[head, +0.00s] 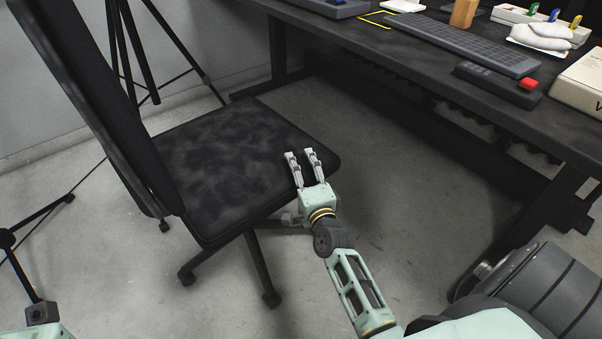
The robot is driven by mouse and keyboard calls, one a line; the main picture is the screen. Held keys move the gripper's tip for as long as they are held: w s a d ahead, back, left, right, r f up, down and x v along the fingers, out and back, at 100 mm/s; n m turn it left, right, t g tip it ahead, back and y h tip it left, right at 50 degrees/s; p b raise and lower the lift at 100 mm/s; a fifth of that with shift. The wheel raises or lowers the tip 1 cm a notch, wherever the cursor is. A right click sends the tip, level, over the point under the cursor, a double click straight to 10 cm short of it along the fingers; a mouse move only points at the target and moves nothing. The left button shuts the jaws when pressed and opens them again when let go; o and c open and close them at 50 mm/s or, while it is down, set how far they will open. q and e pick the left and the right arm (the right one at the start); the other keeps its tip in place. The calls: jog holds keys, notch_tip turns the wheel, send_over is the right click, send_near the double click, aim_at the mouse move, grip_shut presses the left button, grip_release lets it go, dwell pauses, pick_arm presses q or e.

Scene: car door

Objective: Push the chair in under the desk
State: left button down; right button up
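The black office chair (220,150) stands on the floor left of the desk. Its tall backrest (95,105) is at the left and its seat extends right toward the desk's front side. The dark desk (400,62) runs across the upper right. The seat is outside the desk's edge, with floor showing between them. My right gripper (303,153) is at the seat's front right corner, its two fingers apart with nothing seen between them. The fingers overlap the seat in the picture; I cannot tell if they touch it. My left gripper is not in view.
On the desk are a keyboard (478,47), a dark box with a red button (528,84), a white book (582,84) and a white cloth (540,36). A black tripod (135,50) stands behind the chair. Floor under the desk (400,140) looks clear.

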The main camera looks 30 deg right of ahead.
jog(key=shift+s+f, duration=0.1)
grip_shut()
dwell(0.5)
